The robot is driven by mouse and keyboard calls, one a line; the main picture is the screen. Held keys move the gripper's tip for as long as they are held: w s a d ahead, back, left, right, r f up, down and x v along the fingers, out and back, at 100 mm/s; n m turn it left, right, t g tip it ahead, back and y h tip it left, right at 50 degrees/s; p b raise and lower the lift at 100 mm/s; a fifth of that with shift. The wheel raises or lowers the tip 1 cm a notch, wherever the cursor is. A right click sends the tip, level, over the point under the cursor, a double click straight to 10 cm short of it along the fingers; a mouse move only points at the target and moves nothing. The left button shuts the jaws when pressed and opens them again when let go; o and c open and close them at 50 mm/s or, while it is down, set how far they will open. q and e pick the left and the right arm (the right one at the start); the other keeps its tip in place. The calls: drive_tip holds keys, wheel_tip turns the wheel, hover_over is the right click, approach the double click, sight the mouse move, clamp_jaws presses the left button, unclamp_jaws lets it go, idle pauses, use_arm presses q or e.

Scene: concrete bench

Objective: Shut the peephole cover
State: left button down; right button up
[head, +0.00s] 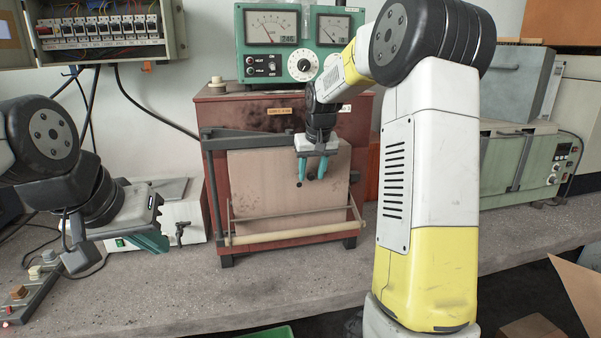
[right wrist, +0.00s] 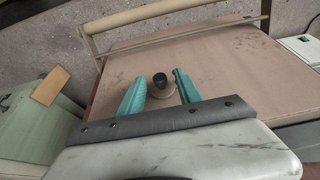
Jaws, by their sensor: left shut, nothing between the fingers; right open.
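A dark red box furnace (head: 290,116) stands on the bench with a pale pinkish front door panel (head: 260,190). In the right wrist view, a small round tan disc (right wrist: 164,93) with a black knob (right wrist: 160,79) lies against the panel (right wrist: 235,65); it looks like the peephole cover. No open hole shows there, and what lies under the disc is hidden. My right gripper (head: 311,181) is open at the door, its teal fingers on either side of the knob. In the head view the fingers largely hide the disc. My left gripper (head: 154,243) is shut and empty, low on the left.
A pale handle bar (head: 295,232) crosses the door's lower front. A green meter unit (head: 297,45) stands on the furnace. A white box (head: 160,212) is left of it, near my left gripper. A green oven (head: 518,165) stands at right. The bench front (head: 280,290) is mostly clear.

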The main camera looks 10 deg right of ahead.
clamp_jaws()
drive_tip(key=shift+d, duration=0.15)
drive_tip(key=shift+a+f+m+t+y, duration=0.25)
drive_tip(key=shift+f+m+y, duration=0.7)
drive_tip(key=shift+y, duration=2)
drive_tip(key=shift+a+f+m+t+y, duration=0.1)
drive_tip(key=shift+f+m+t+y, duration=0.7)
drive_tip(key=shift+y, duration=2.2)
drive_tip(key=shift+a+f+m+t+y, duration=0.15)
drive_tip(key=shift+f+m+y, duration=0.85)
drive_tip(key=shift+y, duration=1.95)
drive_tip(key=shift+f+n, duration=0.25)
